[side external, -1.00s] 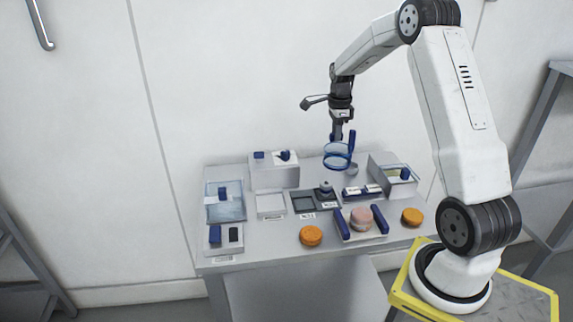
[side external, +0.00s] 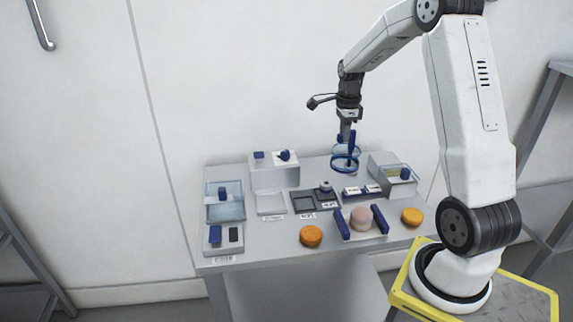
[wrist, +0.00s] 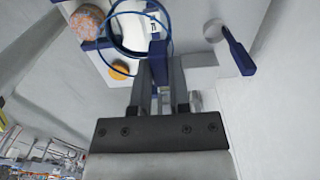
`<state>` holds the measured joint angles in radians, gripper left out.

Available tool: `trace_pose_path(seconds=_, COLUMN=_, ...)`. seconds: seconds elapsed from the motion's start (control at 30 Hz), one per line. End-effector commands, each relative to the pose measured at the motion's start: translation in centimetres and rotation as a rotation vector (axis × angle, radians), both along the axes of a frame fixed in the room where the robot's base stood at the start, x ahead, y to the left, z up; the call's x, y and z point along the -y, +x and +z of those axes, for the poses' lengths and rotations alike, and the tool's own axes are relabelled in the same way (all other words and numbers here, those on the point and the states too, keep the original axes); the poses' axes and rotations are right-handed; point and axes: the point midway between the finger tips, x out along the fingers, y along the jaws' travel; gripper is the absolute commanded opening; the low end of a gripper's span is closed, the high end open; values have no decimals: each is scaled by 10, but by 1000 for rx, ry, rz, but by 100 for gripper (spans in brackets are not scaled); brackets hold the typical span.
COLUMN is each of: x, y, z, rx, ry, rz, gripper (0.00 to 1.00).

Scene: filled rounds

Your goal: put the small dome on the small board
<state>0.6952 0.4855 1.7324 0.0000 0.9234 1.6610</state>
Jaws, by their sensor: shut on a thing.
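My gripper (side external: 345,138) is shut on the blue handle of a clear, blue-rimmed dome (side external: 345,163), which hangs above the back right of the table. In the wrist view my gripper (wrist: 159,78) grips the handle and the dome's blue rim (wrist: 108,38) shows beyond it. A white board (side external: 350,237) with a blue bar on each side lies at the front right, bearing a pink and beige round (side external: 361,218). The board looks like the small board, though no label confirms it. The dome is apart from the board.
Orange rounds (side external: 311,236) (side external: 412,216) flank the board. A grey raised block (side external: 275,177) and blue-knobbed clear box (side external: 226,209) stand left. A blue upright handle (wrist: 238,52) stands near the dome.

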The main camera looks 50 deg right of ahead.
Motion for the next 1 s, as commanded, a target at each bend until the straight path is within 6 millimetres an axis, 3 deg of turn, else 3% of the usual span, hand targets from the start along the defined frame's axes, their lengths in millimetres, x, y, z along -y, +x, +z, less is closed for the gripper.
trace_pose_path(seconds=0.47, x=-8, y=-12, z=6, rx=0, ry=0, rz=0, gripper=0)
trace_pose_path(seconds=1.0, x=-58, y=-81, z=29, rx=1, ry=0, rz=-1, gripper=0)
